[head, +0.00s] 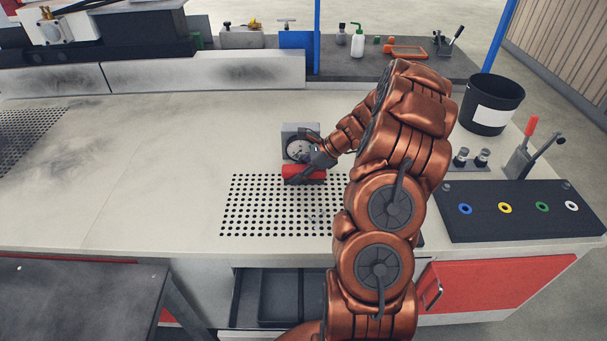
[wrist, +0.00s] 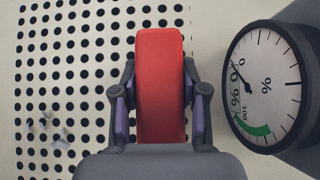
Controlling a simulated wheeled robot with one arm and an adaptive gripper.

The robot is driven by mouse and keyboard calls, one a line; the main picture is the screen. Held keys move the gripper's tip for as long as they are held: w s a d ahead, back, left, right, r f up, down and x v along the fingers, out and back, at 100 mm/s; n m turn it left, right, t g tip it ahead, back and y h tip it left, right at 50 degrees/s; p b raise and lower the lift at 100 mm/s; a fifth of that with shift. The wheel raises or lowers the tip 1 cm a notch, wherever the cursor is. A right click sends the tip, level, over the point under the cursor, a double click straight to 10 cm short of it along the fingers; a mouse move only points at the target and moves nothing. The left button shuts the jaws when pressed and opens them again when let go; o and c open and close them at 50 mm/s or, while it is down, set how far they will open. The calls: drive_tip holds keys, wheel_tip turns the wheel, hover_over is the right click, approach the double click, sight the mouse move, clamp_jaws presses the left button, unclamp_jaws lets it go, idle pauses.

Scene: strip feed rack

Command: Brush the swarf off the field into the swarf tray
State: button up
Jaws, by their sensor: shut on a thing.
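My gripper (head: 308,163) is shut on a red block-shaped thing, probably the brush (head: 304,173), at the back edge of the perforated field (head: 262,207). In the wrist view the fingers of my gripper (wrist: 160,92) clasp both sides of the red brush (wrist: 160,60); its bristles are hidden. A few pale flakes of swarf (wrist: 48,128) lie on the holes left of the brush. My arm hides the field's right part in the head view. A dark open tray (head: 245,300), likely the swarf tray, sits below the counter's front edge.
A dial gauge (head: 298,148) stands just behind the brush; its face shows large in the wrist view (wrist: 264,88). A black bin (head: 492,104) and a dark panel with coloured rings (head: 520,208) are at right. The counter left of the field is clear.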

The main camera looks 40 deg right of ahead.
sight(298, 168)
wheel_tip(298, 168, up, 10)
drive_tip(key=shift+r+b, duration=0.1)
drive_tip(key=shift+b, duration=0.25)
idle(0.4)
